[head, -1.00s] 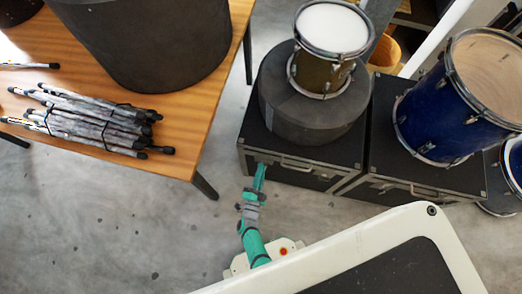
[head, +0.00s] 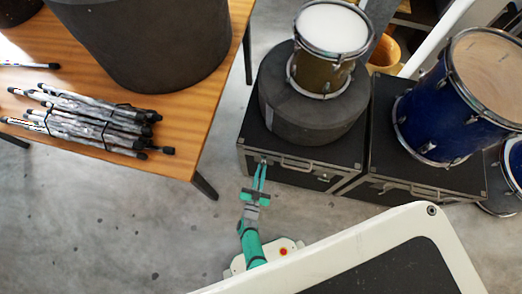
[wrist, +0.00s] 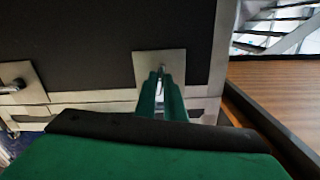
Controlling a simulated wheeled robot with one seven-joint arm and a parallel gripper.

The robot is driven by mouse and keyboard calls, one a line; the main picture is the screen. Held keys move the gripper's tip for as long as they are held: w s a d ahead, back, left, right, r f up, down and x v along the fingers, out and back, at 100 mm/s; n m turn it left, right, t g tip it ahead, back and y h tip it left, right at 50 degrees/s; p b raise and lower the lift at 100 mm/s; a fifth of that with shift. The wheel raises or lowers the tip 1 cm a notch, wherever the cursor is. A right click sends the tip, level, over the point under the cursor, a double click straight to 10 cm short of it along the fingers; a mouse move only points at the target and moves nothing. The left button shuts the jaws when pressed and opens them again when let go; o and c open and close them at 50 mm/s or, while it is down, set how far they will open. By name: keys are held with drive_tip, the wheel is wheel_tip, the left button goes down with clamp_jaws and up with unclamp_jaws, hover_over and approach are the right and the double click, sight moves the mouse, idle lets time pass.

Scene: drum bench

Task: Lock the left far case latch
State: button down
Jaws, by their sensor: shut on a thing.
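The left black case (head: 252,135) stands on the floor with a silvery metal edge. Its left latch is at the front left, at the tips of my gripper (head: 262,166). In the wrist view, the latch (wrist: 161,64) is a small metal piece on a pale plate, directly beyond the green fingers. My gripper (wrist: 161,98) is shut on the latch, with its two fingers close together around it. The fingertips partly hide the latch, so its exact turn is hard to tell. A second metal fitting (wrist: 14,85) on the case shows at the wrist view's left edge.
A grey round case (head: 305,115) with a small drum (head: 325,52) rests on the left case. A second black case (head: 385,165) bearing a blue drum (head: 450,105) stands close on the right. A wooden table (head: 185,140) is at left.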

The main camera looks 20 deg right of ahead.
drive_tip(key=shift+n, duration=0.6)
drive_tip(key=c, duration=1.8)
unclamp_jaws()
drive_tip(key=shift+a, duration=0.1)
drive_tip(key=shift+c, duration=0.2)
drive_tip(key=shift+s, duration=0.1)
drive_tip(key=v, duration=1)
drive_tip(key=shift+s+a, duration=0.2)
drive_tip(key=shift+a, duration=0.05)
drive_tip(key=shift+d, duration=0.1)
drive_tip(key=shift+s, duration=0.1)
